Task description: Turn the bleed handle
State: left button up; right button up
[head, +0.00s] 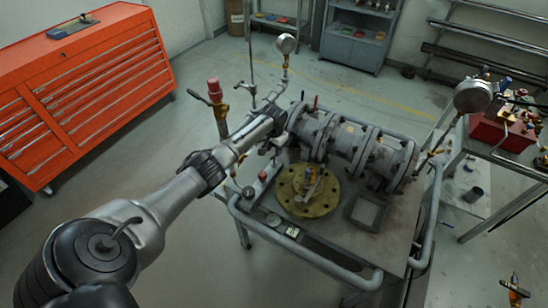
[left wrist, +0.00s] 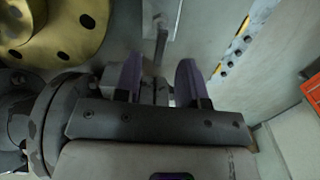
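My left arm reaches from the lower left in the head view, and my left gripper (head: 274,112) is beside the grey pipe assembly (head: 345,138). In the left wrist view its two purple-grey fingers (left wrist: 159,80) stand apart, so it is open. A thin grey lever (left wrist: 161,45) on a pale plate (left wrist: 150,14) shows in line with the gap between them. I cannot tell whether it is inside the gap, or whether it is the bleed handle. No contact is visible. A yellow flange (head: 309,191) lies on the bench and shows at the upper left of the wrist view (left wrist: 46,38). My right gripper is out of view.
The metal bench (head: 330,222) has a tubular rail (head: 300,252) along its front. A round gauge (head: 473,96) rises at its right, another (head: 286,43) behind. A red-topped fitting (head: 214,88) stands left of the assembly. An orange tool cabinet (head: 80,85) stands far left. Floor between is clear.

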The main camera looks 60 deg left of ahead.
aim_at(274, 160)
pick_arm(q)
jog(key=shift+f+b, duration=0.45)
jog(key=shift+f, duration=1.8)
jog(key=shift+c, duration=0.5)
grip_shut()
